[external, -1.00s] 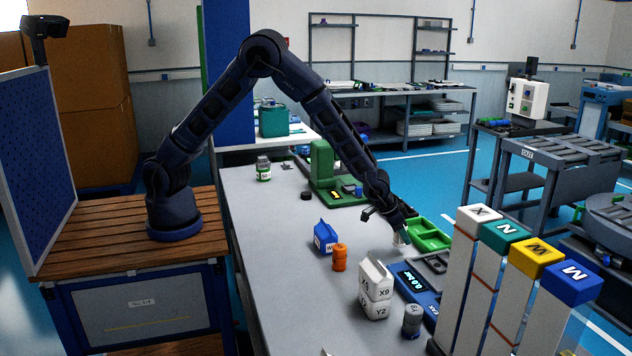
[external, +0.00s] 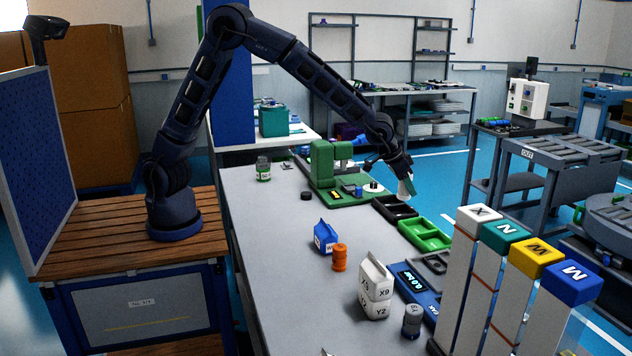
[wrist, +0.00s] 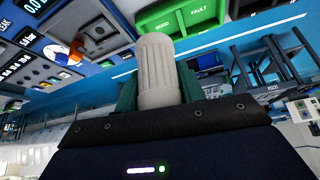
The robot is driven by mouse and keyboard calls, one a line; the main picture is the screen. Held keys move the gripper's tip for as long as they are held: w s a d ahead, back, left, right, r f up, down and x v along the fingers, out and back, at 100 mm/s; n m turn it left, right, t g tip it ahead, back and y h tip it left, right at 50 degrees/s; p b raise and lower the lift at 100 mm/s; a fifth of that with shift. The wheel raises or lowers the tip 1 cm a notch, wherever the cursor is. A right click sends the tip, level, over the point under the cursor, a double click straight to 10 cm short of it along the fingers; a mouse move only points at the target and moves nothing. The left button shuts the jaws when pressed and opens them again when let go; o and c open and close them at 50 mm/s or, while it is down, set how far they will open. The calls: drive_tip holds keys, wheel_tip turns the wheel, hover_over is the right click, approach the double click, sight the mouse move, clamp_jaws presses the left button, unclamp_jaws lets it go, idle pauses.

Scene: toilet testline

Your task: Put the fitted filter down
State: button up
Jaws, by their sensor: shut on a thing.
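My gripper (external: 407,184) is shut on a pale grey, ribbed, cylindrical filter (external: 405,188). In the wrist view the filter (wrist: 157,70) sits between the two green fingers of my gripper (wrist: 158,88), its free end sticking out past them. In the external view it is raised in the air above the black tray (external: 382,203). A green tray (external: 427,236) lies beside the black one; in the wrist view the green tray (wrist: 200,18) bears the words GOOD and FAULT. The filter's gripped sides are hidden by the fingers.
A green press-like fixture (external: 322,165) stands behind the trays. Lettered columns (external: 480,215) rise at the right.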

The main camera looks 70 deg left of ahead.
drive_tip(key=s+a+f+n+y, duration=0.2)
drive_tip(key=a+n, duration=0.2)
drive_tip(key=a, duration=1.3)
drive_tip(key=s+a+f+n+y, duration=0.1)
drive_tip(key=s+a+n+y, duration=0.2)
drive_tip(key=a, duration=1.4)
drive_tip(key=s+a+r+n+g+y, duration=0.15)
drive_tip(key=s+a+n, duration=0.45)
drive_tip(key=s+a, duration=0.65)
drive_tip(key=s+a+r+n+g+y, duration=0.1)
drive_tip(key=s+a+n+g, duration=0.3)
drive_tip(key=s+a, duration=0.8)
drive_tip(key=shift+n+t+h, duration=0.25)
drive_tip(key=shift+n+t, duration=0.2)
drive_tip(key=shift+n, duration=0.05)
drive_tip(key=w+f, duration=0.1)
drive_tip(key=f, duration=0.5)
drive_tip(key=w+a+f, duration=0.1)
drive_tip(key=f, duration=0.5)
drive_tip(key=a+f, duration=0.1)
drive_tip(key=f, duration=0.6)
drive_tip(key=shift+w+a+f, duration=0.1)
drive_tip(key=shift+w+a, duration=0.15)
drive_tip(key=shift+w, duration=0.15)
drive_tip(key=shift+f, duration=0.1)
drive_tip(key=o, duration=1)
